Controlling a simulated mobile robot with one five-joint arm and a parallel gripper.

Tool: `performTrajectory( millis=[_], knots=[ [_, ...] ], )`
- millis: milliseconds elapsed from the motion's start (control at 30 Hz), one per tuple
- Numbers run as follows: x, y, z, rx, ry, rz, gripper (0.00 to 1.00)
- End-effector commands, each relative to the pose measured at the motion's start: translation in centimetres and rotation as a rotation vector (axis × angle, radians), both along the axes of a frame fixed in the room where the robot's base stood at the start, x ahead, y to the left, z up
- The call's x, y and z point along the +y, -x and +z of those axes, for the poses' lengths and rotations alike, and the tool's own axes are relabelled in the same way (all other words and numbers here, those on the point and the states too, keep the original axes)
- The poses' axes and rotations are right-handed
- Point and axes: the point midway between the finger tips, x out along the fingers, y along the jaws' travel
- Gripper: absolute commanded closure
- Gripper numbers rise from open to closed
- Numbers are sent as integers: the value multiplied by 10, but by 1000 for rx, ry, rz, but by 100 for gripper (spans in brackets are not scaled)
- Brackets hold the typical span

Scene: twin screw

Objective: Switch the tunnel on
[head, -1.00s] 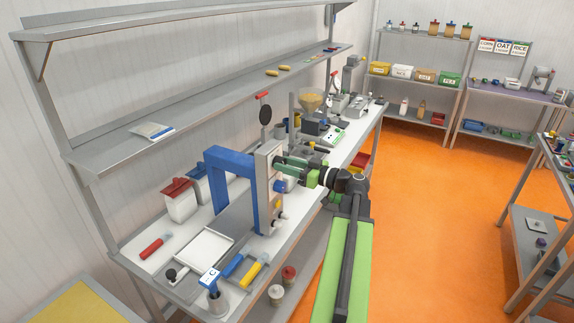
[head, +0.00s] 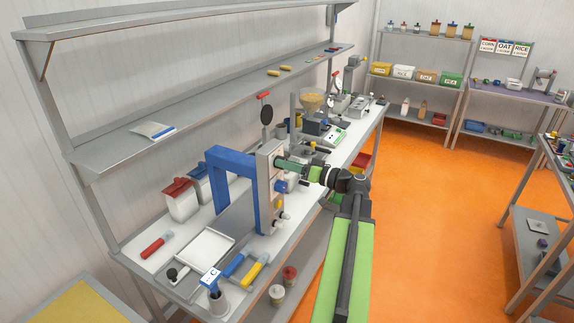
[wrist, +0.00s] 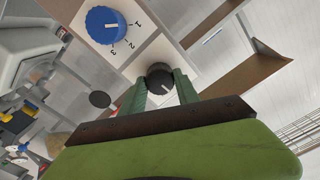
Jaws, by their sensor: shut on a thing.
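The tunnel is a blue arch (head: 231,158) on the bench with a pale control panel (head: 265,190) on its near right side. In the wrist view the panel (wrist: 152,50) carries a blue dial (wrist: 104,25) marked 1, 2, 3 and a black knob (wrist: 158,76) with a white pointer line. My gripper (head: 283,163) is at the upper part of the panel. In the wrist view its green fingers (wrist: 160,83) are on either side of the black knob and shut on it. Any marks around the black knob are hidden or unreadable.
Yellow and white knobs (head: 279,216) stick out low on the panel. Orange floor (head: 430,220) is open to the right.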

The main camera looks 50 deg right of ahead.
Motion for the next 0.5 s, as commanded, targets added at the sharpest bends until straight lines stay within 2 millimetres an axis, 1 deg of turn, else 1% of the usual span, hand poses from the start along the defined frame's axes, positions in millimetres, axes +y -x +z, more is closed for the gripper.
performTrajectory(
  millis=[300,500],
  knots=[
    [0,0,-1,69,-279,0,100],
    [0,0,-1,104,-422,0,100]
  ],
)
